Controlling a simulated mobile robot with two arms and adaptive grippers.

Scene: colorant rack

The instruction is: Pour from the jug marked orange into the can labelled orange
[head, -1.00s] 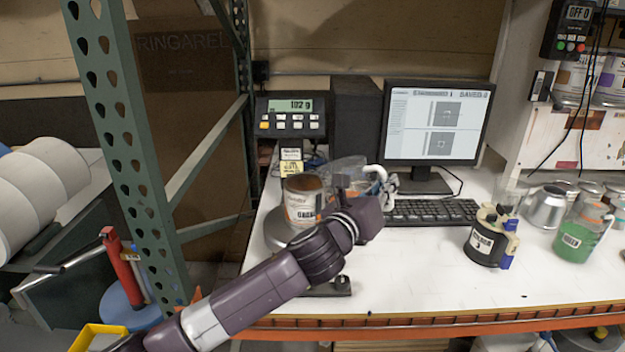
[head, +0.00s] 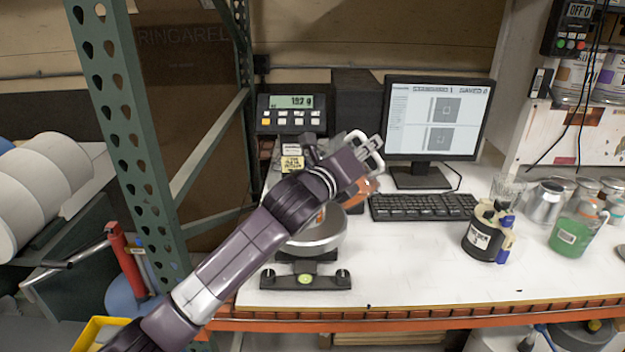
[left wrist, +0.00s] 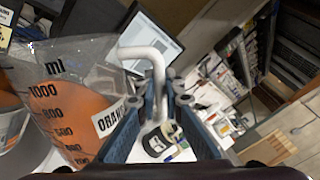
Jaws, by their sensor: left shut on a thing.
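My left gripper (head: 366,152) is shut on the white handle of a clear jug (head: 368,188), above the bench by the scale. In the left wrist view the jug (left wrist: 82,115) has ml marks, a label starting "ORAN" and orange liquid inside. The gripper fingers (left wrist: 162,98) close around its handle. I cannot tell how far the jug tilts. The can labelled orange is mostly hidden behind my arm in the head view. A can (left wrist: 10,125) with orange inside shows beside the jug in the left wrist view. My right gripper is out of view.
The scale pan (head: 325,240) is under my arm, with its display (head: 292,101) behind. A monitor (head: 437,120) and keyboard (head: 422,207) stand behind and right.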

